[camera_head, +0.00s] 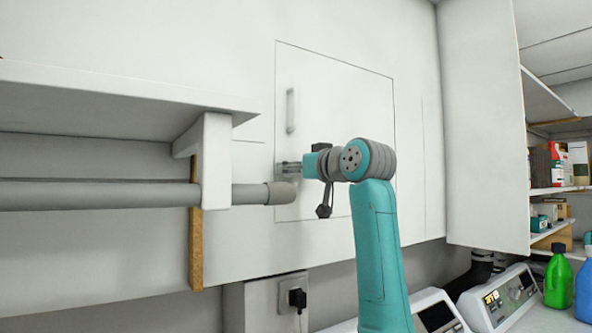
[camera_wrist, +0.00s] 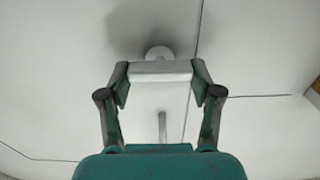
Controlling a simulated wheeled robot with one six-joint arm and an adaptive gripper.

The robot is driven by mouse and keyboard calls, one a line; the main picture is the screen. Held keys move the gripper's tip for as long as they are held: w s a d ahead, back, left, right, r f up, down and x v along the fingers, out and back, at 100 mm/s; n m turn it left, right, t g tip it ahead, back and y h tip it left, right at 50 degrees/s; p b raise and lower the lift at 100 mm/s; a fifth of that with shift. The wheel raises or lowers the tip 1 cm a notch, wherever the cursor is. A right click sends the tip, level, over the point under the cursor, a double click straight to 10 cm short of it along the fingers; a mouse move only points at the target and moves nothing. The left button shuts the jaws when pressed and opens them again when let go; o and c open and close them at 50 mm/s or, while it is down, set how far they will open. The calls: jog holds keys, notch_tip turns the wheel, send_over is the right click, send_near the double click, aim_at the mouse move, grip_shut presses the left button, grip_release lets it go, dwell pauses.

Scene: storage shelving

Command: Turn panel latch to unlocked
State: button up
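The panel (camera_head: 345,110) is a light square outline on the pale wall, with a small vertical handle (camera_head: 290,111) on its left part. My gripper (camera_head: 284,169) is at the panel's lower left, close against it. In the wrist view, a light latch bar (camera_wrist: 160,73) lies crosswise between my gripper's two fingers (camera_wrist: 160,80), with a round pale hub (camera_wrist: 158,52) just beyond it. The fingers are spread wide and the bar spans the gap; whether they press on its ends is not clear. In the head view the latch is mostly hidden by my gripper.
A shelf (camera_head: 110,90) juts out at left, with a thick grey rail (camera_head: 130,194) below it ending near my gripper. A wall socket with a plug (camera_head: 297,297) is below. Devices (camera_head: 500,298), bottles (camera_head: 558,278) and stocked shelves (camera_head: 555,188) stand at right.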

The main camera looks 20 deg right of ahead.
jog(key=shift+n, duration=0.3)
jog(key=shift+c, duration=0.2)
jog(key=shift+a+f+n, duration=0.15)
jog(key=shift+n, duration=4.15)
jog(key=shift+a+f+n, duration=0.1)
jog(key=shift+f+n, duration=0.05)
jog(key=shift+n, duration=4.15)
jog(key=o, duration=1.1)
jog(key=shift+o, duration=0.2)
jog(key=shift+s, duration=0.1)
